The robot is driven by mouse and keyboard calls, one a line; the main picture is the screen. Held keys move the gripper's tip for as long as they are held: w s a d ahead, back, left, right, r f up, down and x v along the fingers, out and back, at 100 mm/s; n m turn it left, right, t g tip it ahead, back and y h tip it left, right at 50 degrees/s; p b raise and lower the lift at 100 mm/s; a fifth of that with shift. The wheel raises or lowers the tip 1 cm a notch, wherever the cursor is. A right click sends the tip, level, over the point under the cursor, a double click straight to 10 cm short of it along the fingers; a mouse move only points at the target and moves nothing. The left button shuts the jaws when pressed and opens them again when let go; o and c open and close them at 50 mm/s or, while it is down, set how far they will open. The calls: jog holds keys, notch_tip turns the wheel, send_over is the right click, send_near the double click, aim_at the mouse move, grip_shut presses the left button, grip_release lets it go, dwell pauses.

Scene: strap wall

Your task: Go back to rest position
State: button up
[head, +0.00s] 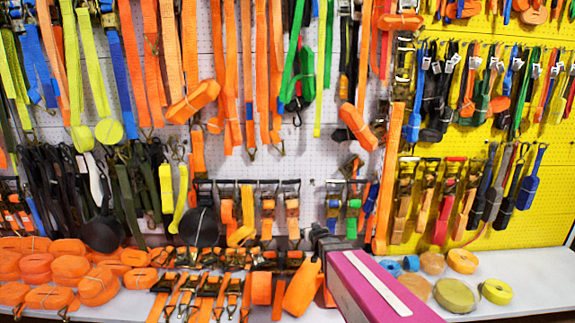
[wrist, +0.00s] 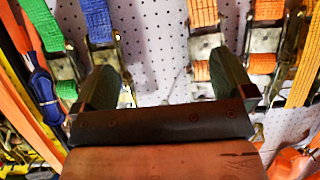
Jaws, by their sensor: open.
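My gripper (wrist: 165,85) is open in the wrist view. Its two dark fingers stand apart with only white perforated board (wrist: 165,60) visible between them, and nothing is held. In the head view my arm reaches up from the lower right, and the dark gripper end (head: 325,243) is in front of the lower wall, just above the shelf. In the wrist view, metal ratchets with orange straps (wrist: 204,40) lie beyond the right finger. Ratchets with blue (wrist: 97,20) and green straps (wrist: 40,22) lie beyond the left finger. Contact with them cannot be told.
Hanging straps crowd the white pegboard (head: 228,160) and the yellow pegboard (head: 535,220). Orange rolled straps (head: 70,268) fill the white shelf's left side. Several tan and yellow rolls (head: 453,293) lie right of my arm. The shelf's far right (head: 540,285) is bare.

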jog(key=s+d+f+g, duration=0.1)
jog(key=s+d+g, duration=0.2)
jog(key=s, duration=0.9)
jog(key=s+d+f+m+g, duration=0.1)
jog(key=s+d+g, duration=0.3)
jog(key=s+g, duration=0.5)
jog(key=s, duration=0.2)
jog(key=shift+s+d+f+g+h, duration=0.2)
jog(key=shift+s+f+g+h, duration=0.1)
jog(key=shift+s+f+h, duration=0.1)
